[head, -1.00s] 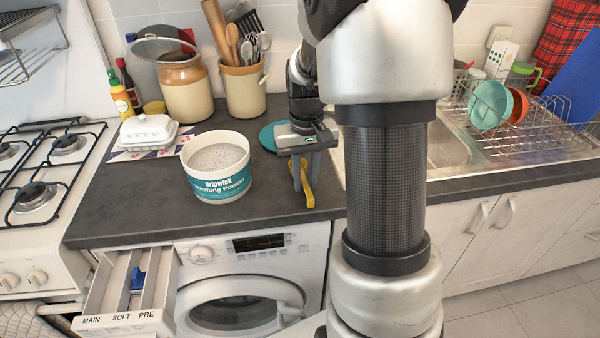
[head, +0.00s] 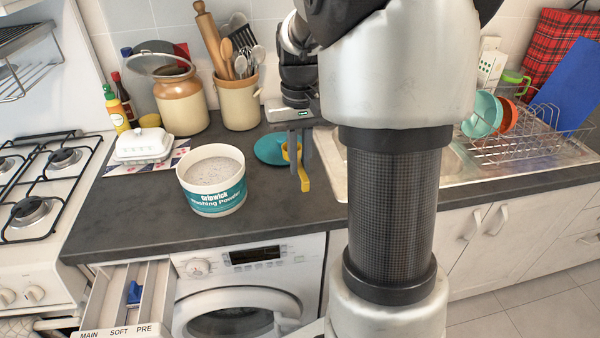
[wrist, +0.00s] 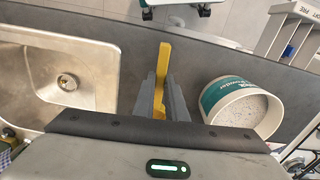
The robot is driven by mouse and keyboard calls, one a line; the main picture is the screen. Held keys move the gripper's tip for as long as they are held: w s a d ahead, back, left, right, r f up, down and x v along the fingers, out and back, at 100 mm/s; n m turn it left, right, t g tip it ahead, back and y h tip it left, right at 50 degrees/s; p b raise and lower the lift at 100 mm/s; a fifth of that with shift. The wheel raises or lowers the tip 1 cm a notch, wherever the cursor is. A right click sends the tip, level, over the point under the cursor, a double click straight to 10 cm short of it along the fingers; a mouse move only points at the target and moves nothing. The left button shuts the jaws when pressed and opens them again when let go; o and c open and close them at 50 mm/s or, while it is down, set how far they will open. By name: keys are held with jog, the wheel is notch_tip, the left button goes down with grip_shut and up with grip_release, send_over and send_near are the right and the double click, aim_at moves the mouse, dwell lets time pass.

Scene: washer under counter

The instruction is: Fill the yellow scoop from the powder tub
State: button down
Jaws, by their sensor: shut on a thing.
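The yellow scoop (head: 303,174) is held by my gripper (head: 299,160), which is shut on it to the right of the tub. In the wrist view the scoop's yellow handle (wrist: 163,62) sticks out past the fingers of my gripper (wrist: 164,92). The scoop's bowl is mostly hidden by the fingers. The powder tub (head: 218,197) is white with a teal "Washing Powder" label and stands open on the counter. Pale grey powder (head: 214,170) fills much of it. In the wrist view the tub (wrist: 220,92) is at the right, apart from my gripper.
A teal lid (head: 268,149) lies on the counter behind my gripper. A white butter dish (head: 144,145), a stoneware jar (head: 182,103) and a utensil pot (head: 239,102) stand behind the tub. The detergent drawer (head: 125,300) is open below. The sink is right.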

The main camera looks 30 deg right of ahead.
jog(key=w+a+r+m+y+p, duration=0.1)
jog(key=w+a+r+m+p, duration=0.35)
jog(key=a+m, duration=0.3)
jog(key=w+a+r+m+t+p, duration=0.1)
jog(key=w+a+r+m+p, duration=0.2)
jog(key=w+a+m+p, duration=0.4)
jog(key=w+a+r+m+y+p, duration=0.1)
jog(key=w+a+r+m+p, duration=0.3)
jog(key=a+m, duration=0.4)
jog(key=s+d+f+t+y+b, duration=0.2)
jog(key=f+y+b, duration=0.1)
jog(key=f+b, duration=0.2)
jog(key=s+d+f+t+y+b, duration=0.2)
jog(key=d+f+t+b, duration=0.1)
jog(key=f+b, duration=0.2)
notch_tip(320, 180, down, 2)
jog(key=shift+f+m+y+b, duration=0.1)
jog(key=shift+m+y+b, duration=0.25)
jog(key=shift+m+y, duration=0.1)
dwell(0.8)
notch_tip(320, 180, up, 10)
jog(key=p, duration=0.8)
